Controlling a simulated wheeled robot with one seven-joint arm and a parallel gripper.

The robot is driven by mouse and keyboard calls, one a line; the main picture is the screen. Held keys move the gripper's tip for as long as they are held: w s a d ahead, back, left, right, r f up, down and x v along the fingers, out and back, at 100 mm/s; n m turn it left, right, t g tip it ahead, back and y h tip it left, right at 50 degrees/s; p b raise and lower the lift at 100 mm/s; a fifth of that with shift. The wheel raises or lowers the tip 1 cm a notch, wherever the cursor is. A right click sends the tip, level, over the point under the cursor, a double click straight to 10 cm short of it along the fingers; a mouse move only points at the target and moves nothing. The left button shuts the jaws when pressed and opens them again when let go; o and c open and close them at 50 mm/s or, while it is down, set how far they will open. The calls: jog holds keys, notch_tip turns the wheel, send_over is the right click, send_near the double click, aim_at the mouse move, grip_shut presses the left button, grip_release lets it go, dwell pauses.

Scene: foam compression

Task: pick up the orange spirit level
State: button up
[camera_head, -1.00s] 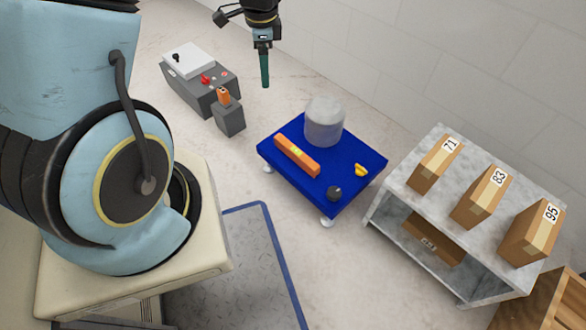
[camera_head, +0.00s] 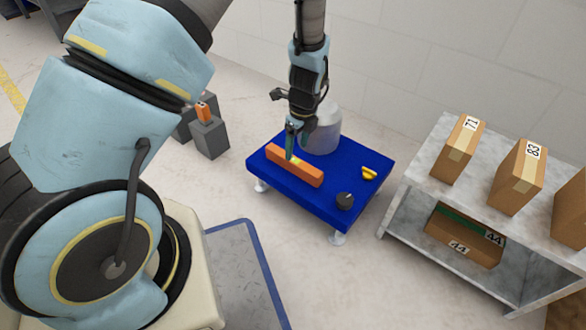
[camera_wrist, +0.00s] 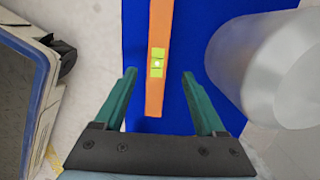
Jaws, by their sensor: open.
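The orange spirit level (camera_head: 304,172) lies flat on the blue platform (camera_head: 321,206), along its left front part. In the wrist view the level (camera_wrist: 159,25) runs away from me, with its yellow-green vial (camera_wrist: 157,62) near the middle of the picture. My gripper (camera_head: 291,155) is over the level from above, close to its vial. In the wrist view the green fingers of my gripper (camera_wrist: 159,75) are open, one on each side of the level's line, with blue surface showing between each finger and the level. The exact height above the level is hard to tell.
A pale cylinder (camera_head: 325,136) stands just behind my gripper and close on the right in the wrist view (camera_wrist: 285,65). A dark knob (camera_head: 345,201) and a yellow piece (camera_head: 369,173) sit on the platform's right. A shelf (camera_head: 425,165) with numbered boxes stands further right.

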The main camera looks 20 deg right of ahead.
aim_at(293, 159)
jog(key=f+b, duration=0.1)
jog(key=f, duration=0.1)
jog(key=f+b, duration=0.1)
jog(key=f, duration=0.1)
jog(key=a+f+b, duration=0.1)
jog(key=f, duration=0.1)
jog(key=shift+w+f+b, duration=0.25)
jog(key=shift+w+b, duration=0.1)
jog(key=shift+b, duration=0.05)
jog(key=shift+c, duration=0.2)
grip_shut()
jog(key=shift+r, duration=0.1)
